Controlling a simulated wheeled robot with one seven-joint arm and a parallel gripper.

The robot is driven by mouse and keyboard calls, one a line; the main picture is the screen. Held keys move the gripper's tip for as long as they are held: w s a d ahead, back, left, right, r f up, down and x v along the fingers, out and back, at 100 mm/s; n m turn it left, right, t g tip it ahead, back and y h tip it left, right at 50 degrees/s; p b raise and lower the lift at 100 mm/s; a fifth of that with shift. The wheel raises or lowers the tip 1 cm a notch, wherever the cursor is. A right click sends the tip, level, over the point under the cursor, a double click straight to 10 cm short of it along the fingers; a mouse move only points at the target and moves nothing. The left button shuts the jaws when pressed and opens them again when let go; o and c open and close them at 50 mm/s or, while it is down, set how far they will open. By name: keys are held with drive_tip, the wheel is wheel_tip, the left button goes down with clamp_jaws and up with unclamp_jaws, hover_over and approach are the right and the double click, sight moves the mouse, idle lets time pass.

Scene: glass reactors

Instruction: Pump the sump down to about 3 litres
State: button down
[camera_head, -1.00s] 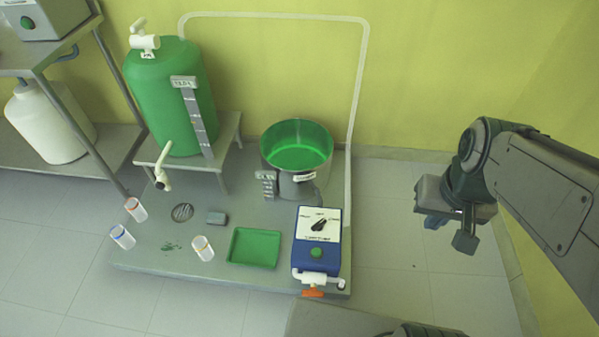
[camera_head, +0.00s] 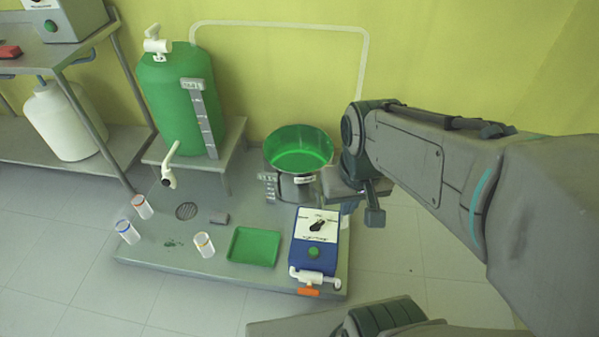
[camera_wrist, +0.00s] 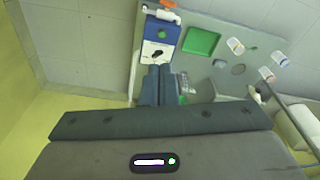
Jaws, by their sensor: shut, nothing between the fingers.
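The sump is a round steel vessel (camera_head: 299,165) with green liquid inside; a small grey level scale (camera_head: 268,186) hangs on its front left. I cannot read the scale. The blue pump box (camera_head: 312,250) stands in front of it, with a dark selector knob (camera_head: 317,225) on a white plate and a green button (camera_head: 313,251). A white pipe with an orange valve handle (camera_head: 308,292) is at its front. My gripper (camera_head: 374,212) is shut and empty, above and right of the pump box. In the wrist view its fingers (camera_wrist: 161,72) point toward the pump box (camera_wrist: 159,42).
A green tank (camera_head: 180,105) with a scale and tap stands on a stand at back left. A green tray (camera_head: 253,246), a grey block (camera_head: 219,218), a drain (camera_head: 186,211) and cups (camera_head: 204,244) lie on the platform. A steel shelf is at left. Floor at right is clear.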

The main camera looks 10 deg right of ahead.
drive_tip(key=w+d+f+n+g+h+b, duration=0.1)
drive_tip(key=w+d+f+n+h+b, duration=0.2)
drive_tip(key=w+f+n, duration=0.55)
drive_tip(key=n+g+y+b, duration=0.1)
drive_tip(key=n+y+b, duration=0.55)
drive_tip(key=n, duration=1.75)
hover_over(314, 250)
drive_tip(key=d+b, duration=0.2)
wheel_tip(314, 250, down, 34)
drive_tip(key=h, duration=0.2)
drive_tip(key=shift+w+a+f, duration=0.15)
drive_tip(key=shift+w+a, duration=0.05)
drive_tip(key=shift+w, duration=0.15)
drive_tip(key=shift+h, duration=0.25)
drive_tip(key=f+b, duration=0.2)
drive_tip(key=f, duration=0.2)
drive_tip(key=a+f+b, duration=0.1)
drive_tip(key=f+b, duration=0.2)
drive_tip(key=f, duration=0.2)
drive_tip(key=f+b, duration=0.2)
drive_tip(key=f, duration=0.3)
drive_tip(key=shift+s+a, duration=0.15)
drive_tip(key=shift+s, duration=0.2)
